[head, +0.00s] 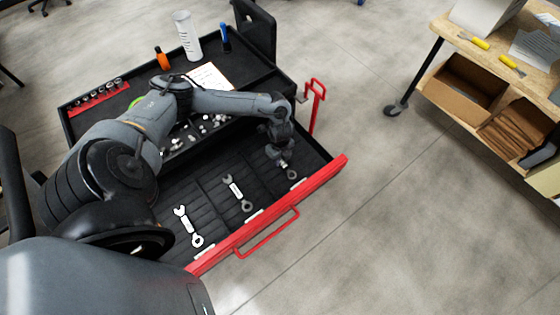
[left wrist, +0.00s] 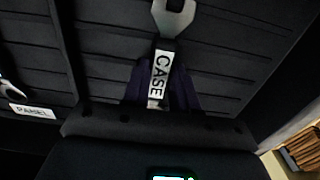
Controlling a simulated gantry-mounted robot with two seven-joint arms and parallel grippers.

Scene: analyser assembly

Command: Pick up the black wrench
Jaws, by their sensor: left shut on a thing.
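My left gripper (head: 283,158) is low in the right part of the open drawer and shut on a wrench. The ring end of this wrench (head: 292,174) shows just below the fingers in the head view. In the left wrist view the wrench (left wrist: 174,20) shows a grey open-jaw head and a darker shaft, with a white label reading CASE (left wrist: 160,74) along it between the dark fingers. Whether it is lifted off the drawer floor I cannot tell. A grey wrench (head: 234,188) and a white wrench (head: 185,222) lie to the left. My right gripper is out of view.
The black drawer has a red front (head: 325,177) with a red handle (head: 268,236). The cart top holds a white cylinder (head: 187,36), an orange bottle (head: 162,58) and a paper sheet (head: 210,77). A wooden bench (head: 436,27) stands at the right; open floor lies between.

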